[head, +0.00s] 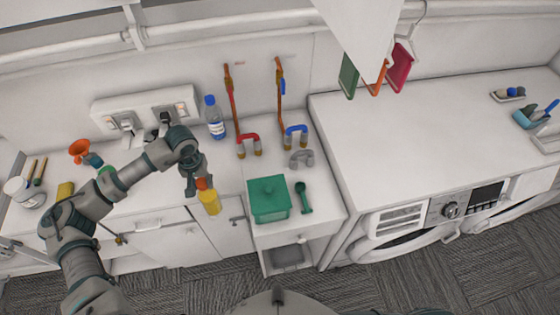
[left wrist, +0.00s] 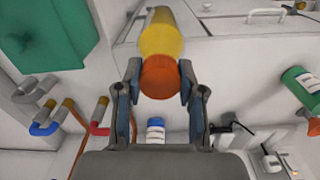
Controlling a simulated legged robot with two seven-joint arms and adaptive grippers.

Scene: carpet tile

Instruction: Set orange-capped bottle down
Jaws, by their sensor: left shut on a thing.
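The orange-capped bottle has a yellow body (head: 209,202) and an orange cap (head: 202,183). My left gripper (head: 197,182) is shut on the cap from above, near the counter's front edge in the head view. In the left wrist view, the cap (left wrist: 159,77) sits between the two fingers of my left gripper (left wrist: 160,82), and the yellow body (left wrist: 161,36) extends beyond them. I cannot tell whether the bottle's base touches anything. My right gripper is not in view.
A green lidded box (head: 268,199) and a green scoop (head: 303,197) stand right of the bottle. A blue-capped clear bottle (head: 214,118) stands behind, near red and blue pipes (head: 248,146). White counter (head: 226,166) shows bare between them. Washing machines (head: 440,215) are at right.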

